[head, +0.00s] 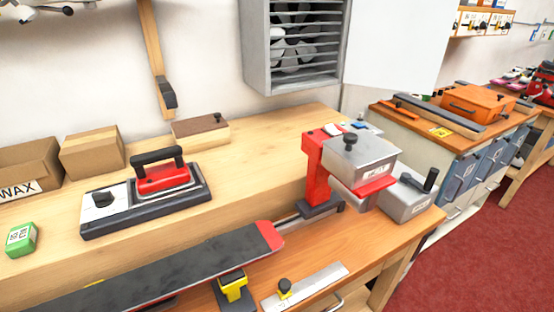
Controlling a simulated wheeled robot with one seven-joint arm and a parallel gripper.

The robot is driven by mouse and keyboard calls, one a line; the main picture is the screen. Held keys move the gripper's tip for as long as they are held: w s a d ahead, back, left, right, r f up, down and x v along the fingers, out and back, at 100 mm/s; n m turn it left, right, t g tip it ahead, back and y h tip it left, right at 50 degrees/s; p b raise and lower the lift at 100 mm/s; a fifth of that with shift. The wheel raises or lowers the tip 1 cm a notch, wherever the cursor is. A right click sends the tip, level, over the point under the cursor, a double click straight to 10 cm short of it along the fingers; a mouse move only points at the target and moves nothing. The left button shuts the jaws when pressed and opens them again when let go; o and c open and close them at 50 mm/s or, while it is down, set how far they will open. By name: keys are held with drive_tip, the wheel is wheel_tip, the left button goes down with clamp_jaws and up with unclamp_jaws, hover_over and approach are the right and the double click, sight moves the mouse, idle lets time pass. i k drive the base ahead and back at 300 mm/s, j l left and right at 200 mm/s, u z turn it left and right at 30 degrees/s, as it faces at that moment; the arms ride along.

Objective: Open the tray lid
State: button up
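A grey metal tray with a flat lid (362,157) sits on a red stand (318,170) at the right end of the wooden bench. A black knob (350,139) stands on top of the lid, and the lid looks shut. A white label is on the front. A second grey metal box (405,201) with a black upright handle (430,180) stands just right of it, lower down. I cannot tell for certain which of the two is the tray meant. My gripper is not in view.
A red iron (163,178) on a dark base, a green box (21,239) and cardboard boxes (92,152) stand to the left. A long dark ski or board (170,270) lies in front. An orange box (477,102) is on the far bench. Red floor (480,250) is clear at right.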

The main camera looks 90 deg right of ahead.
sight(361, 148)
drive_tip(key=k+l, duration=0.2)
drive_tip(key=k, duration=0.15)
drive_tip(key=k+l, duration=0.2)
drive_tip(key=k, duration=0.2)
drive_tip(key=k+l, duration=0.2)
drive_tip(key=k, duration=0.15)
